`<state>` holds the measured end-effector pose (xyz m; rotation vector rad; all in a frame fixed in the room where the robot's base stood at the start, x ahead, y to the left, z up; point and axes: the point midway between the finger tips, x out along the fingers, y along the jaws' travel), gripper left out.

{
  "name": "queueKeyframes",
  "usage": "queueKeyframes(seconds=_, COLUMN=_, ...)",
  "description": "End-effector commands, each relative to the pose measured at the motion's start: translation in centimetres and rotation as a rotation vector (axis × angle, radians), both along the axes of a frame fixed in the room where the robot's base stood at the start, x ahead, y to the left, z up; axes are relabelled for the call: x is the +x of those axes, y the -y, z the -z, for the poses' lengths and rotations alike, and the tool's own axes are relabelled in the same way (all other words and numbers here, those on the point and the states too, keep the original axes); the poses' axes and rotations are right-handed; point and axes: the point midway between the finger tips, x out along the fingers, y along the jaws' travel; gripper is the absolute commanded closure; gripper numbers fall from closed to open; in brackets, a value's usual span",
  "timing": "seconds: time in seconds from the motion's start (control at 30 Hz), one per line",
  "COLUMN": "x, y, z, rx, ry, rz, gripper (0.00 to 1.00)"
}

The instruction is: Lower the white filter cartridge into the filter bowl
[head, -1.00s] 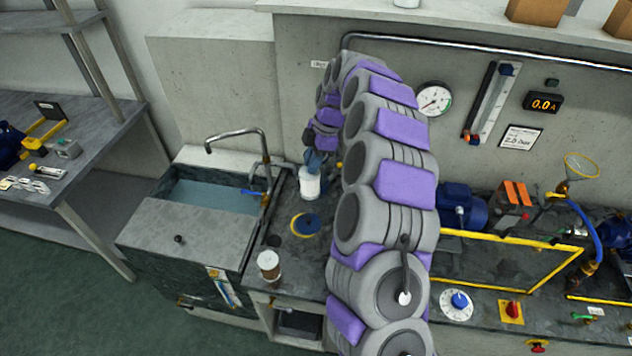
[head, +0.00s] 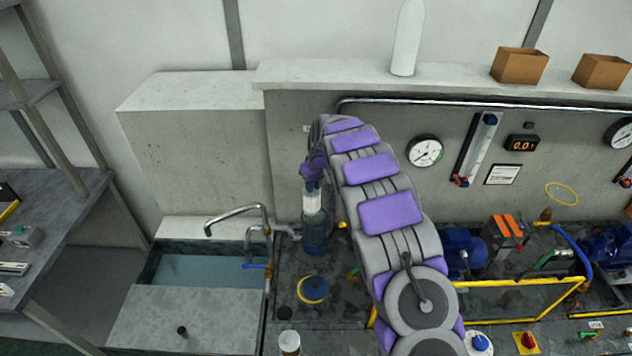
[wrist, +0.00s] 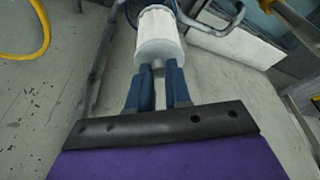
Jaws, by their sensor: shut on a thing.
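The white filter cartridge (head: 312,201) hangs upright below my gripper (head: 313,183) in the head view. My gripper is shut on the stub at the cartridge's top end. In the wrist view the blue fingers (wrist: 158,90) close on that stub, and the white cartridge (wrist: 158,38) extends away from them. The clear bluish filter bowl (head: 315,236) stands on the bench directly below the cartridge in the head view. The cartridge's lower end meets the bowl's top edge there; I cannot tell whether it is inside. In the wrist view the cartridge hides most of what lies beyond it.
A sink (head: 205,270) with a tap (head: 238,214) lies left of the bowl. A blue disc with a yellow ring (head: 313,289) and a cup (head: 289,342) are in front. A blue pump motor (head: 462,248) and yellow frame (head: 510,283) are to the right. A wall stands behind.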

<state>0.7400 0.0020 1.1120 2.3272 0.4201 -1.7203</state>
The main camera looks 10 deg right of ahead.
Motion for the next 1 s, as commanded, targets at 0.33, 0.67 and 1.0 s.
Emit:
queueKeyframes(seconds=0.33, x=0.3, y=0.0, z=0.7, rx=0.000, ry=0.000, rz=0.037, gripper=1.00)
queueKeyframes(seconds=0.67, x=0.3, y=-0.4, z=2.7, rx=-0.004, ry=0.002, rz=0.035, gripper=1.00)
queueKeyframes(seconds=1.0, x=0.3, y=-0.4, z=3.4, rx=-0.004, ry=0.003, rz=0.034, gripper=1.00)
